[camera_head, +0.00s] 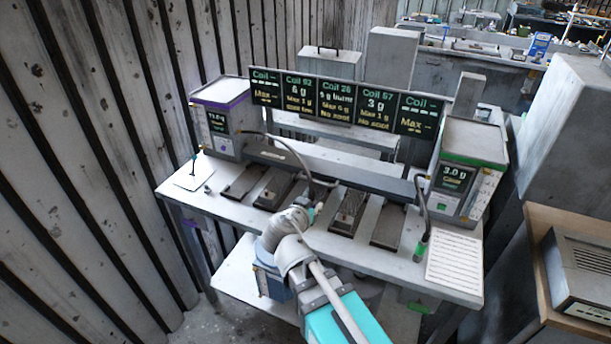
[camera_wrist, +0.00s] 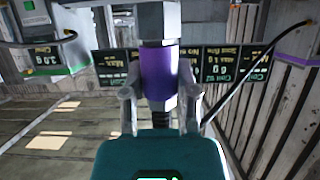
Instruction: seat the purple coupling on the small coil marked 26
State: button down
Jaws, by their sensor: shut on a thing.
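My gripper (camera_wrist: 160,88) is shut on the purple coupling (camera_wrist: 168,74), with a grey finger on either side of it. The wrist view is upside down. The coupling is upright, and a grey cylindrical part (camera_wrist: 158,22) adjoins its end at the top of the picture. I cannot tell whether the coupling is seated on it. In the head view my gripper (camera_head: 311,208) is over the middle of the bench. My arm mostly hides the middle coil below the board marked Coil 26 (camera_head: 337,98), and the coupling is hard to make out there.
A black hose (camera_head: 290,146) runs from the purple-trimmed box (camera_head: 222,117) to my gripper. Dark coil blocks (camera_head: 348,211) stand close on both sides. The green-trimmed box (camera_head: 466,170) and a hose with a green end (camera_head: 421,247) are at right. A grey bar (camera_head: 350,176) runs behind.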

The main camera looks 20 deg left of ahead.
jog(key=w+a+f+b, duration=0.1)
jog(key=w+a, duration=0.2)
jog(key=w, duration=0.3)
jog(key=w+a+m+h, duration=0.1)
jog(key=w+a, duration=0.2)
jog(key=w, duration=0.4)
jog(key=shift+a+f+b, duration=0.35)
jog(key=shift+a+b, duration=0.05)
jog(key=shift+f, duration=0.1)
jog(key=shift+f+b, duration=2.15)
jog(key=shift+b, duration=0.1)
jog(key=shift+f+b, duration=1.4)
jog(key=shift+f, duration=0.05)
jog(key=shift+c, duration=1.5)
grip_release()
jog(key=shift+r, duration=0.2)
